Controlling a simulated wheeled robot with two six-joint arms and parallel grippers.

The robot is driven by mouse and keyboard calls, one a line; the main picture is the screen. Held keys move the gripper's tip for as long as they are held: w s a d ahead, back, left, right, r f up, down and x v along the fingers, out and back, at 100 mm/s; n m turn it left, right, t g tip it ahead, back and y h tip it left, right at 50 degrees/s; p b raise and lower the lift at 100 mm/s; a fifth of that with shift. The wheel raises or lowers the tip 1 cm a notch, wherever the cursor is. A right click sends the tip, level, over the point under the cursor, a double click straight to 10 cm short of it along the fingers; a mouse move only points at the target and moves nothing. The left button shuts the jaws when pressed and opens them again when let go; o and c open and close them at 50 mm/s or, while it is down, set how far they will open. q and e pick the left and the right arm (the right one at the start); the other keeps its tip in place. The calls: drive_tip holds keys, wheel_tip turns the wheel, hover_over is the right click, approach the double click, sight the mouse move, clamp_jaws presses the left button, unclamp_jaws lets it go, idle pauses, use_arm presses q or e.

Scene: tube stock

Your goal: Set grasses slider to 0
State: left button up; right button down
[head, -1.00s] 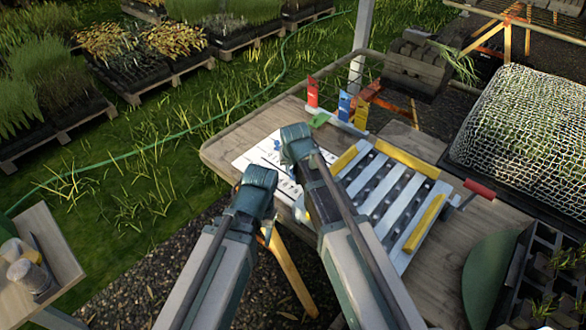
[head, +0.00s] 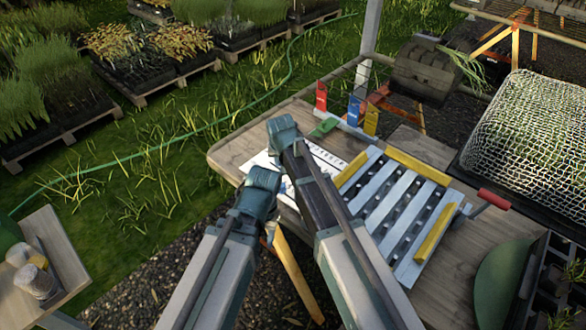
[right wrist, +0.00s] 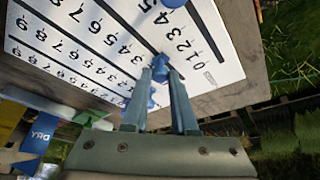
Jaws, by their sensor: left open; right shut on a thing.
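A white board (right wrist: 222,45) with numbered slots and blue slider knobs lies on the wooden table; in the head view the board (head: 320,160) is partly covered by my arms. In the right wrist view my right gripper (right wrist: 160,80) is shut on a blue knob (right wrist: 160,72); its fingers hide the nearest numbers. Another blue knob (right wrist: 172,3) shows at the top edge. The slot names are too small to read. In the head view my right gripper (head: 284,130) is over the board. My left gripper (head: 262,182) is open, left of and nearer than the right one, at the board's near-left side.
A slatted metal frame with yellow bars (head: 420,165) and a red handle (head: 494,199) stands right of the board. Red, blue and yellow tags (head: 356,108) stand behind it. A netted tray (head: 525,130) is at the right. Grass lies left of the table.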

sight(272, 160)
drive_tip(key=w+a, duration=0.3)
drive_tip(key=shift+w+a, duration=0.3)
drive_tip(key=shift+w, duration=0.05)
drive_tip(key=c, duration=0.7)
unclamp_jaws()
drive_tip(key=shift+a, duration=0.1)
